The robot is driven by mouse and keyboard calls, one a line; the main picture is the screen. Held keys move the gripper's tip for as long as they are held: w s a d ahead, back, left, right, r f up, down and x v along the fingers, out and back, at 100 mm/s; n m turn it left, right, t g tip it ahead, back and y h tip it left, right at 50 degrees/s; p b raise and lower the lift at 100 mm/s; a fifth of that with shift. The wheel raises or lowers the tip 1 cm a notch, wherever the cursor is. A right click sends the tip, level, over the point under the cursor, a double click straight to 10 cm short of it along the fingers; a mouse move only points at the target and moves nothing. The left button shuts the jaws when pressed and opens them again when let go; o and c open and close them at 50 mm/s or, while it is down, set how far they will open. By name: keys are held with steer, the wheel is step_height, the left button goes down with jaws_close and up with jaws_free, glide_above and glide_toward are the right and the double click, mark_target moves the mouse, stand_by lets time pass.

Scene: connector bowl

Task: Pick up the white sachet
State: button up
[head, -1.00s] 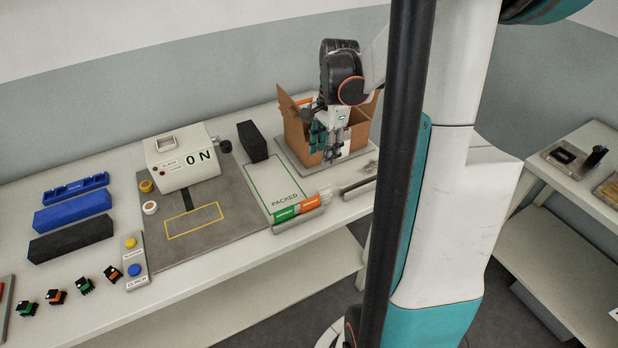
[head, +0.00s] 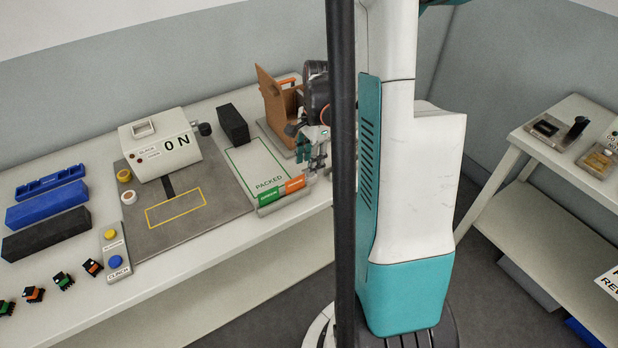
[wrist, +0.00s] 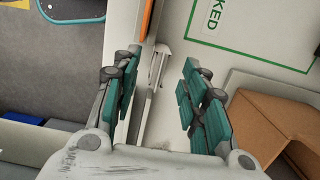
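A slim white piece (wrist: 159,62), which looks like the white sachet, lies by a narrow pale holder at the bench edge in the wrist view. An orange packet (wrist: 147,18) is just above it there. My gripper (wrist: 157,88) is open, with its teal-padded fingers wide apart on either side of the white piece and nothing clearly held. In the head view my gripper (head: 316,162) is low beside the green packet (head: 272,197) and orange packet (head: 295,184). My column hides part of it, and I cannot make out the white sachet there.
An open cardboard box (head: 270,98) stands behind my gripper, and it also shows at right in the wrist view (wrist: 262,118). The PACKED outline mat (head: 252,166) is bare.

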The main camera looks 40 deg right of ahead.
step_height(320, 180, down, 4)
steer(key=shift+a+r+b, duration=0.1)
steer(key=shift+r+b, duration=0.05)
steer(key=shift+b, duration=0.4)
jaws_close()
steer(key=shift+r, duration=0.1)
